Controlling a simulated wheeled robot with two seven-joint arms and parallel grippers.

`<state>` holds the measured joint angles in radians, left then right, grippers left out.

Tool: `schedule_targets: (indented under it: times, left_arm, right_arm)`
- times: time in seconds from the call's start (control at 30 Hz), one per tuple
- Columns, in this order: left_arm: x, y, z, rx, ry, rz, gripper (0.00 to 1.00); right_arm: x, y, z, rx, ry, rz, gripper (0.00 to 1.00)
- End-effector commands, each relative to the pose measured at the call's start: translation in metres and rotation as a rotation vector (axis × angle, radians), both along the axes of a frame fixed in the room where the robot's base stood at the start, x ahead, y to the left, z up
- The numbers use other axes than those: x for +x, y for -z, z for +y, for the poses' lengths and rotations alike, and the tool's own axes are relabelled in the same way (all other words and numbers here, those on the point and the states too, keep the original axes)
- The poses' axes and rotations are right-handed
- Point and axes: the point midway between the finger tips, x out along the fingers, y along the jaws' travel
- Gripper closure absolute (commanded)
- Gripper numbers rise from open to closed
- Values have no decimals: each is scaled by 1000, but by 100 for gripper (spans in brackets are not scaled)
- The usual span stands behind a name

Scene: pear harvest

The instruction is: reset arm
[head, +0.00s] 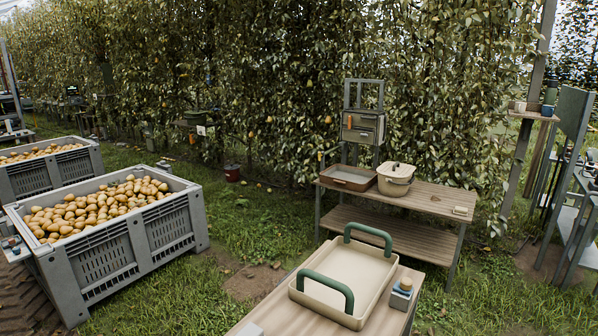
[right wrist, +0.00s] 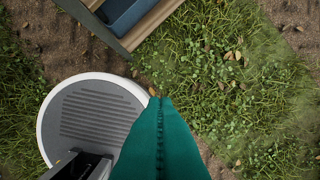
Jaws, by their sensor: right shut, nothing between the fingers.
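My right gripper (right wrist: 158,104) shows in the right wrist view as two teal fingers pressed together along a dark seam. It is shut and empty, above grass and bare soil. Neither of my arms shows in the head view, and my left gripper is not in view.
A cream tray with green handles (head: 340,278) rests on the near wooden table (head: 262,322). Behind it, a wooden bench (head: 445,195) holds a shallow tray (head: 349,179) and a lidded pot (head: 396,180). Pear-filled grey bins (head: 166,228) stand left, with grass between.

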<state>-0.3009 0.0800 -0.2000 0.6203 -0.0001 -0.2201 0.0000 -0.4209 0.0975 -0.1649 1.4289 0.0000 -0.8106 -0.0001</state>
Motion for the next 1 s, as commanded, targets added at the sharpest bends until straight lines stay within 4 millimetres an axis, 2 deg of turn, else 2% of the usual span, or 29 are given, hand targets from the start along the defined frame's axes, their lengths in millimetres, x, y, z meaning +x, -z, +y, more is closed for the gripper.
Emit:
schedule_targets:
  times: [0.03,0.2,0.3,0.4,0.6,1.0]
  left_arm:
    - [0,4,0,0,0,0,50]
    - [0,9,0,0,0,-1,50]
    - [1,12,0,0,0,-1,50]
    - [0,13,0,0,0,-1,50]
    - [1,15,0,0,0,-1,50]
    - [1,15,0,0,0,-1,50]
  right_arm:
    - [-15,27,-2,-2,-3,20,100]
    - [-67,91,-11,-8,-11,56,100]
    - [-98,117,-17,-10,-16,72,100]
    - [-124,134,-22,-13,-18,84,100]
    - [-150,145,-27,-15,-22,95,100]
    - [-151,146,-27,-15,-22,95,100]
